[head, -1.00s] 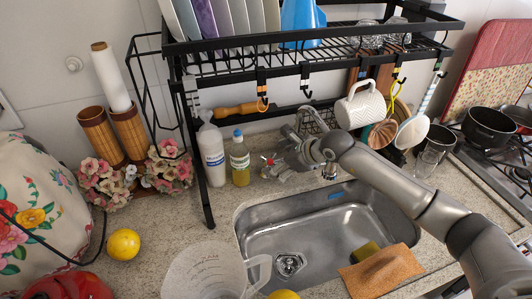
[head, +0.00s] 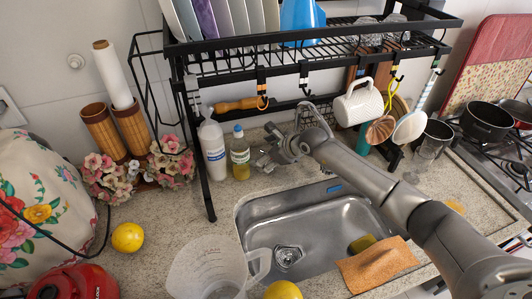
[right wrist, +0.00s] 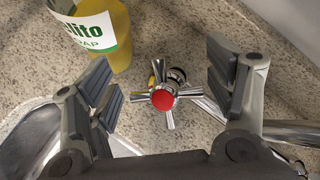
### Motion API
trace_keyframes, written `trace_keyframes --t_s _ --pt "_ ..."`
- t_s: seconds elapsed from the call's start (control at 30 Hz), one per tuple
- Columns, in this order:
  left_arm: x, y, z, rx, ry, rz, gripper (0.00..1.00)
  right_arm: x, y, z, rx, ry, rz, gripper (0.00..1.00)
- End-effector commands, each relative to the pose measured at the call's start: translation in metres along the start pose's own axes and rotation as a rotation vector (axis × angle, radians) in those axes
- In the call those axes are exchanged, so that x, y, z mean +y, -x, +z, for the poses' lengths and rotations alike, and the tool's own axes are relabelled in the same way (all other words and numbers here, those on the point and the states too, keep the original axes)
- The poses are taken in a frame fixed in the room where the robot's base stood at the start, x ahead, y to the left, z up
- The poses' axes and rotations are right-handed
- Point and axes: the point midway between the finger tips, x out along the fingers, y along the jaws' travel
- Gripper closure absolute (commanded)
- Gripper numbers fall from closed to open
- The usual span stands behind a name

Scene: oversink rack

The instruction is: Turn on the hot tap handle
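The hot tap handle (right wrist: 162,99) is a chrome cross handle with a red centre cap. In the right wrist view it sits between the spread fingers of my right gripper (right wrist: 160,92), with visible space on both sides. In the head view the right gripper (head: 272,152) is over the tap area behind the sink and largely covers the handle. The right gripper is open and holds nothing. A chrome spout or pipe (right wrist: 292,131) runs off to the right of the handle in the wrist view. My left gripper is not in view.
A yellow soap bottle (head: 240,157) stands close left of the tap; it also shows near the left finger in the wrist view (right wrist: 118,35). A white bottle (head: 213,152) is beside it. The black rack (head: 208,195) and hanging mug (head: 358,104) are near my arm. The sink (head: 310,222) lies in front.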

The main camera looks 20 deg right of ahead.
Motion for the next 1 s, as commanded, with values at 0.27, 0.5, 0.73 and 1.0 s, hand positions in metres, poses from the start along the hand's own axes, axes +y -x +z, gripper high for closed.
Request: trace_keyframes --t_s 0.27,0.5,0.73,1.0 --pt "0.000 0.000 0.001 -0.001 0.000 0.000 0.60 0.000 0.000 0.000 0.001 -0.001 0.001 0.60" --pt "0.000 -0.009 0.001 -0.001 -0.001 0.000 0.60 0.002 -0.002 -0.002 0.007 0.033 0.012 0.60" --pt "0.001 -0.033 0.004 -0.001 -0.001 0.000 0.60 0.004 -0.004 -0.004 0.032 0.154 0.046 0.60" --pt "0.001 -0.065 0.006 0.000 -0.001 0.000 0.60 0.008 -0.005 -0.005 0.072 0.342 0.103 0.60"
